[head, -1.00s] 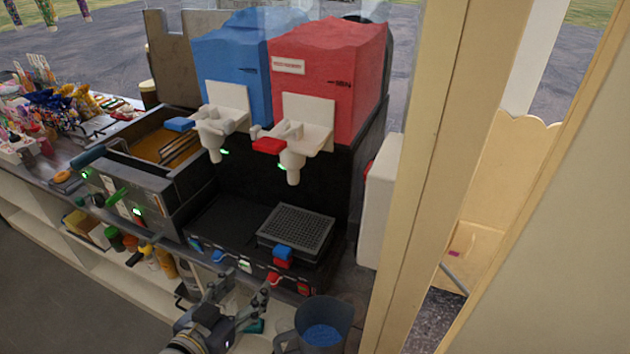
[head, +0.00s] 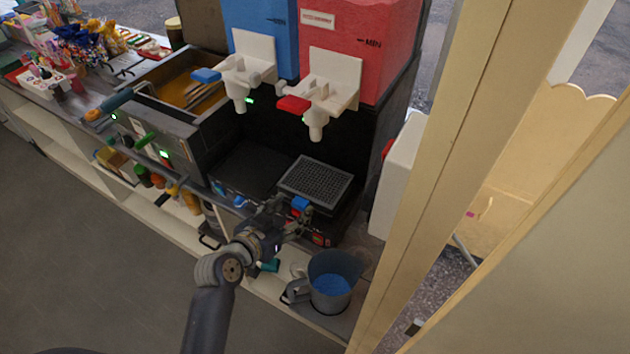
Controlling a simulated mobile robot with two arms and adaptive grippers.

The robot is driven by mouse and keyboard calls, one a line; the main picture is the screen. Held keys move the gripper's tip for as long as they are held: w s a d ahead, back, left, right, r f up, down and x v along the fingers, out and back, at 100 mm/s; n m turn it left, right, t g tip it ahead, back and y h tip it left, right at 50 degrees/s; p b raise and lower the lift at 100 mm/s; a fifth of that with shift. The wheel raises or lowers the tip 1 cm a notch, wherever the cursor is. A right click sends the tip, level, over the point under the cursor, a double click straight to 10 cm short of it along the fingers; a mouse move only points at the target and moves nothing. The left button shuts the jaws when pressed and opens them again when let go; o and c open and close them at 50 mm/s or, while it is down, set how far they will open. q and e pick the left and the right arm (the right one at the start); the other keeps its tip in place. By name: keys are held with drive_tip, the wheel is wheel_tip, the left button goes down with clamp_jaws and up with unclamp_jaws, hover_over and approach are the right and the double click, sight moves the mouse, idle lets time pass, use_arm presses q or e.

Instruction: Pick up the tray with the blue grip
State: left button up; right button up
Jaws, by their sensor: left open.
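The tray (head: 316,178) is a dark drip tray with a grey grid top, on the right side of the slush machine's black base under the red tank's tap. Its blue grip (head: 300,203) sticks out at the front, with a red part just below it. My left gripper (head: 290,212) is open and its fingers are at the blue grip, partly covering the area around it. I cannot tell whether they touch it. My right gripper is out of view.
A grey jug (head: 331,283) with blue contents stands right of my left gripper. Blue (head: 265,30) and red (head: 365,50) tanks with taps rise above the tray. A fryer (head: 180,95) is left; a wooden post (head: 475,150) is right.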

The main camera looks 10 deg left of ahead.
sight(298, 205)
use_arm(q)
drive_tip(key=shift+p+x, duration=0.3)
drive_tip(key=shift+x, duration=1.35)
drive_tip(key=shift+c, duration=0.8)
clamp_jaws()
drive_tip(key=shift+r, duration=0.15)
